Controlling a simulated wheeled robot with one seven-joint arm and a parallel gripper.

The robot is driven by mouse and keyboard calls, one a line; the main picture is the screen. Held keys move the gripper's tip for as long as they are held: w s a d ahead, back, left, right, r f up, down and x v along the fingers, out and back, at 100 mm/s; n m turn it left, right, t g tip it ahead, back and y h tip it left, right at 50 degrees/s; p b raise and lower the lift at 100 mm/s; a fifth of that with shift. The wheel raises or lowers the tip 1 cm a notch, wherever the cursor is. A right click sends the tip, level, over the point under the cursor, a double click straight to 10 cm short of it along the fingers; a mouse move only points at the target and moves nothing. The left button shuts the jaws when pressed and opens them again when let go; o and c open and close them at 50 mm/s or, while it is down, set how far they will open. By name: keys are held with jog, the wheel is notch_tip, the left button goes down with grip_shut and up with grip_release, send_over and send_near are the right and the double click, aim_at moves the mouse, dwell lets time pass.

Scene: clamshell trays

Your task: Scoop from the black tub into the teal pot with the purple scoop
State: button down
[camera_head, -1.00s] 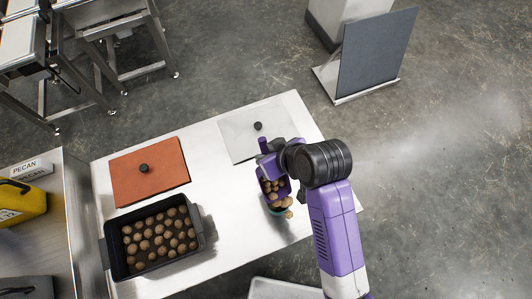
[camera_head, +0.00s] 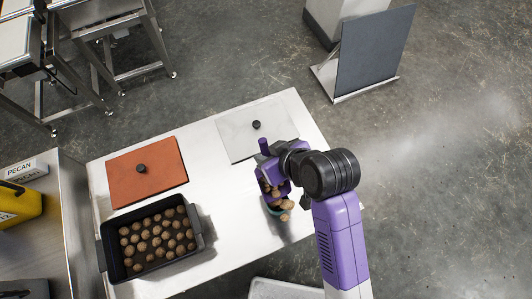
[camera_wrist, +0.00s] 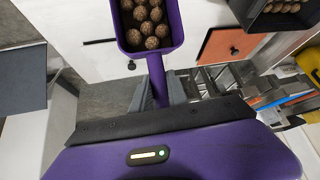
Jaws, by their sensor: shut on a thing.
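My gripper (camera_wrist: 158,92) is shut on the handle of the purple scoop (camera_wrist: 157,72). In the head view the scoop (camera_head: 265,187) is tilted over the teal pot (camera_head: 271,211). Several round brown nuts are still in the scoop, and a few show at its lower edge and by the pot's right rim. The scoop and nuts hide most of the pot, so its contents cannot be told. The pot is not visible in the wrist view. The black tub (camera_head: 197,227) stands at the table's left end, holding many nuts; its corner (camera_wrist: 255,22) shows in the wrist view.
An orange-red lidded panel (camera_head: 160,183) with a black knob lies behind the tub. A pale panel (camera_head: 238,143) with a knob lies behind the pot. The white table (camera_head: 220,245) is clear between tub and pot. A yellow container (camera_head: 22,204) stands far left.

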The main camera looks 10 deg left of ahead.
jog(key=shift+s+d+r+t+y+b, duration=0.35)
jog(key=shift+s+d+t+b, duration=0.15)
jog(key=shift+s+b, duration=0.15)
jog(key=shift+s+d+r+t+y+b, duration=0.35)
jog(key=shift+s+t+b, duration=0.2)
jog(key=shift+b, duration=0.1)
dwell(1.0)
jog(key=shift+s+d+r+t+y+b, duration=0.15)
jog(key=shift+s+d+t+y+b, duration=0.45)
jog(key=shift+b, duration=0.85)
jog(key=shift+s+d+r+t+y+b, duration=0.1)
jog(key=shift+s+d+t+y+b, duration=0.2)
jog(key=shift+s+b, duration=0.8)
dwell(1.6)
jog(key=shift+w+r+n, duration=0.15)
jog(key=shift+w+n, duration=0.15)
jog(key=shift+w, duration=0.05)
jog(key=shift+r+p, duration=1.65)
jog(key=shift+r, duration=0.25)
